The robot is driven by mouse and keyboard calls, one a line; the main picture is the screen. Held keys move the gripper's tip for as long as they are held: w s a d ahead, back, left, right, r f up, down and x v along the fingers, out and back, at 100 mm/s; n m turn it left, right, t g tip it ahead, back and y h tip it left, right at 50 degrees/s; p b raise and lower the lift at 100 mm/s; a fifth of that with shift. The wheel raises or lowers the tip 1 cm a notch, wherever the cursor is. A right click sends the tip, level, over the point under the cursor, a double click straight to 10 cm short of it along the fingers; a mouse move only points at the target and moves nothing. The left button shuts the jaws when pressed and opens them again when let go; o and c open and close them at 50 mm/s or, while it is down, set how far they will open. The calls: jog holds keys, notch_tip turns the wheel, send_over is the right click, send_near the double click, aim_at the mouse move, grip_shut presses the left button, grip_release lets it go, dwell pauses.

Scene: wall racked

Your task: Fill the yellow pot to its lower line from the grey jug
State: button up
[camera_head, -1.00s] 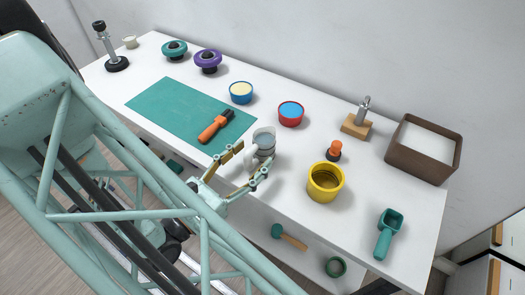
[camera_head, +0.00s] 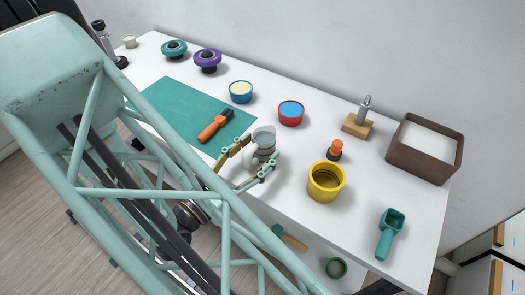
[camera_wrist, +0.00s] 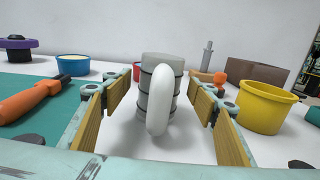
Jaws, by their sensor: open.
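The grey jug (camera_head: 264,142) stands upright on the white table, near the front edge. In the wrist view the jug (camera_wrist: 158,72) shows dark bands and a white handle that faces my gripper (camera_wrist: 159,90). My gripper (camera_head: 243,168) is open, its fingers reaching toward the jug from the front, one on each side of the handle; they do not appear to touch it. The yellow pot (camera_head: 326,182) stands upright to the right of the jug, and it also shows in the wrist view (camera_wrist: 264,108). Its inside wall is partly visible; I cannot make out the line.
An orange-handled tool (camera_head: 214,126) lies on the green mat (camera_head: 172,107) left of the jug. A red bowl (camera_head: 291,114) and a blue bowl (camera_head: 241,92) stand behind. An orange-knobbed item (camera_head: 334,150), a brown box (camera_head: 424,148) and a green scoop (camera_head: 388,238) are near the pot.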

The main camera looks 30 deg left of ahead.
jog(key=shift+w+d, duration=0.15)
jog(key=shift+w, duration=0.85)
jog(key=c, duration=1.1)
